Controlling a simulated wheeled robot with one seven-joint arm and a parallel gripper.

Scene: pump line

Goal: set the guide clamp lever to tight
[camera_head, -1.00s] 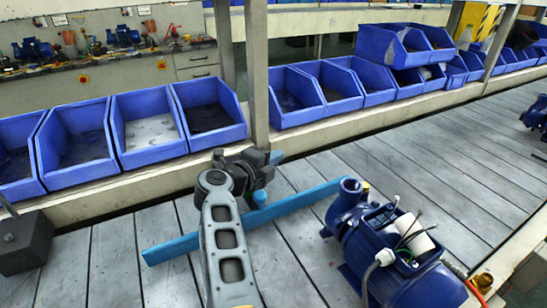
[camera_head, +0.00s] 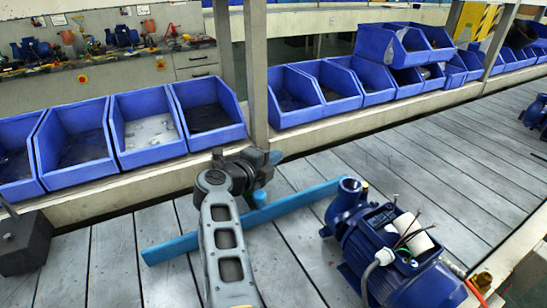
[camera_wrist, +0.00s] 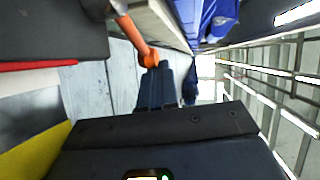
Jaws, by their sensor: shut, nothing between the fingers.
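The orange guide clamp lever (camera_wrist: 138,36) shows in the wrist view, running down from a dark hub (camera_wrist: 98,8) at the top. Its lower end is right at the tips of my gripper (camera_wrist: 157,66). I cannot tell whether they touch. The dark fingers of my gripper are together and hold nothing. In the head view my grey arm and its black wrist stand in front of a long blue guide bar (camera_head: 290,203) lying across the slatted line. The lever cannot be made out there, and its setting cannot be read.
A blue pump (camera_head: 385,250) with loose wires stands right of my arm on the slatted conveyor (camera_head: 425,160). A row of blue bins (camera_head: 145,125) lines the ledge behind, with a post (camera_head: 257,80) between them. A dark block (camera_head: 25,243) is at the left edge.

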